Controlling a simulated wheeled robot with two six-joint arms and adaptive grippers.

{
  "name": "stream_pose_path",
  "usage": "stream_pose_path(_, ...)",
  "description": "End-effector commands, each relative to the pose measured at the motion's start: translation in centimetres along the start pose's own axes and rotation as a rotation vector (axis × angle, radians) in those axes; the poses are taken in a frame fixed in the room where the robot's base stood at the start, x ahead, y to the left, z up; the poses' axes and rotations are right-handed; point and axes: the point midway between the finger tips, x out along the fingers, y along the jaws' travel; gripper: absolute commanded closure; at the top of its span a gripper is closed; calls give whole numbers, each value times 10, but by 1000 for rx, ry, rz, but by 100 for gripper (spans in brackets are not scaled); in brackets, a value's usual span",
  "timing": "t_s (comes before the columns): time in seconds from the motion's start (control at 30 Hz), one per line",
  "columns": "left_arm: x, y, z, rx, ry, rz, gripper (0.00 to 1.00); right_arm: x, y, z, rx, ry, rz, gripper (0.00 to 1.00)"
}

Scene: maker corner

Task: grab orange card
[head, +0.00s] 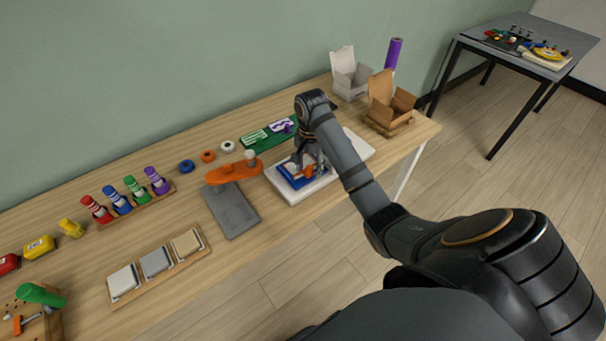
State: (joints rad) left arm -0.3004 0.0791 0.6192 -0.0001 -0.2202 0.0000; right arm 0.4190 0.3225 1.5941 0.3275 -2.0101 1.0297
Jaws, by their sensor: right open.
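I cannot make out a clear orange card; the area under my right gripper is partly hidden. My right gripper (309,168) is open and points down over a blue flat item (290,179) on a white board (290,196). Whether the fingers touch anything there, I cannot tell. An orange piece with a grey knob (228,173) lies just left of the white board, at the top end of a dark grey plate (232,211). My left gripper is not in view.
A green tray (262,144) with striped pieces lies behind the board. An open cardboard box (379,118) and a white box (347,84) stand at the table's right end. A rack of colored bottles (136,207) and a three-pad holder (207,246) are left.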

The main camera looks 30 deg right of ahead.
Motion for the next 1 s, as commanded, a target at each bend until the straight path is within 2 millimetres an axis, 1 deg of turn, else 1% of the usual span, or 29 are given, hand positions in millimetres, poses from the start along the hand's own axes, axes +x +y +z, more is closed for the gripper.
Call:
stream_pose_path(0.03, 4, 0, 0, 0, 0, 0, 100, 4, 0, 0, 0, 1, -1, 53)
stream_pose_path(0.2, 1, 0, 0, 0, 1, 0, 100, 1, 0, 0, 0, 0, 0, 53)
stream_pose_path(0.5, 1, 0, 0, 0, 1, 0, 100, 1, 0, 0, 0, 0, 0, 94)
stream_pose_path(0.53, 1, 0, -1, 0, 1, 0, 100, 1, 0, 0, 0, 0, 0, 98)
stream_pose_path(0.57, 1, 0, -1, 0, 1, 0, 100, 1, 0, 0, 0, 0, 0, 100)
stream_pose_path(0.83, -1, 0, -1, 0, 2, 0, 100, -1, 0, 0, 0, 0, 0, 100)
stream_pose_path(0.93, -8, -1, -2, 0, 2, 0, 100, -8, 0, 0, 0, 0, -1, 100)
stream_pose_path(1.0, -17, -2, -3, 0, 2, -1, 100, -17, 0, 0, 0, 1, -1, 100)
